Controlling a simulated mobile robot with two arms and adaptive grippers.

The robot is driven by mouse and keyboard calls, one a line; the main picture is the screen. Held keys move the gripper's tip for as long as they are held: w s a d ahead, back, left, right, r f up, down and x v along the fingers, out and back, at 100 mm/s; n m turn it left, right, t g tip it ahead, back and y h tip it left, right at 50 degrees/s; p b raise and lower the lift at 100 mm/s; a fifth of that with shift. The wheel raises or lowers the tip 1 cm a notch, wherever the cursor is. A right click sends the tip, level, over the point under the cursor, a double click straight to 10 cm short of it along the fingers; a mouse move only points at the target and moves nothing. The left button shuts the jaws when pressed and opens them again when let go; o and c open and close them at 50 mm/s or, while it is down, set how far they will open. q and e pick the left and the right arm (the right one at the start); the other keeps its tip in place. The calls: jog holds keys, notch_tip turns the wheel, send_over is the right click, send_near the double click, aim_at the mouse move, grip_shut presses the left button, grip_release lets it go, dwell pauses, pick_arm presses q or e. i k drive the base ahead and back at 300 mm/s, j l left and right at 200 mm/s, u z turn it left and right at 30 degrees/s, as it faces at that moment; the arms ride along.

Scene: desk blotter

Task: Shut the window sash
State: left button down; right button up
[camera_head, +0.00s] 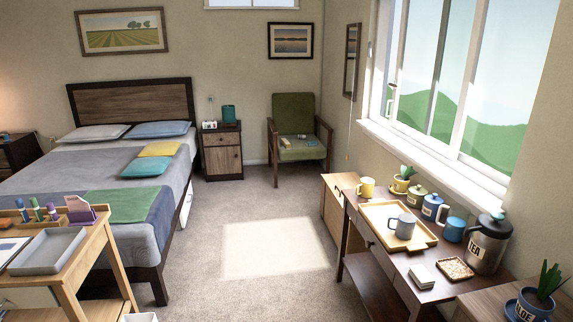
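The window (464,100) is in the right wall at the upper right, with a white frame, upright white bars and a white sill (430,160). Green hills and pale sky show through it. A small upright handle (391,101) shows near its left side. A darker upright bar stands between the white ones. I cannot tell for sure which pane is the sliding sash or how wide any opening is. Neither of my grippers is in view.
A dark desk (375,235) under the window holds a wooden tray (380,212), mugs, canisters and a tea tin (487,245). A potted aloe (535,300) stands at the lower right. A bed (60,180) and a side table (85,265) are left. The middle carpet is clear.

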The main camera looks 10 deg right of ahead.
aim_at(451, 152)
jog(key=i+z, duration=0.25)
jog(key=i, duration=0.3)
jog(key=i+j+z, duration=0.2)
jog(key=i, duration=0.35)
jog(key=i+j+z, duration=0.25)
jog(key=i, duration=0.25)
